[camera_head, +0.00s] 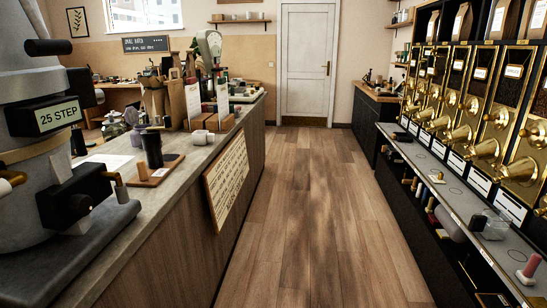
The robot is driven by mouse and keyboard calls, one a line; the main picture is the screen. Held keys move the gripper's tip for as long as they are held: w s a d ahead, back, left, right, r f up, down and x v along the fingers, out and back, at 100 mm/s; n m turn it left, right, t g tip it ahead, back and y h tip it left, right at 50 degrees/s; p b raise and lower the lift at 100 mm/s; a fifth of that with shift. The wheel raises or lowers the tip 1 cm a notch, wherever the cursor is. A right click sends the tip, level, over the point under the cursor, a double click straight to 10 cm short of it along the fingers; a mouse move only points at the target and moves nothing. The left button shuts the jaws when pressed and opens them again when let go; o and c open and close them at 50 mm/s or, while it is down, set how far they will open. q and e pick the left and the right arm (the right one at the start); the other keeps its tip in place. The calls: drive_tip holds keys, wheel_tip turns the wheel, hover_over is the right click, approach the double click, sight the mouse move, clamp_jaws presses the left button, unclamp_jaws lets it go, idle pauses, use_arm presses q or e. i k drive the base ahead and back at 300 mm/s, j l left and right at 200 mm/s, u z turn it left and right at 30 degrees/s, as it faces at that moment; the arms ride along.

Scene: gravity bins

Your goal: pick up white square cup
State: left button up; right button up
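I cannot clearly make out a white square cup. A small clear, squarish container (492,224) stands on the grey shelf under the dispensers at the right. Small pale boxy items (202,137) sit on the left counter near its edge; at this size I cannot tell whether any is a cup. Neither of my grippers shows in the head view.
The left counter (170,185) holds a large grey machine (60,150), a dark cylinder (152,148) and paper bags. Brass gravity bins (490,105) line the right above a grey shelf (420,155). The wooden floor (310,220) between is clear up to a white door (305,65).

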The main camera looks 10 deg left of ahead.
sight(199, 138)
drive_tip(key=i, duration=1.45)
drive_tip(key=i+u, duration=0.25)
drive_tip(key=i, duration=0.25)
drive_tip(key=i+u, duration=0.3)
drive_tip(key=i, duration=0.15)
drive_tip(key=i+l+u, duration=0.25)
drive_tip(key=i, duration=0.2)
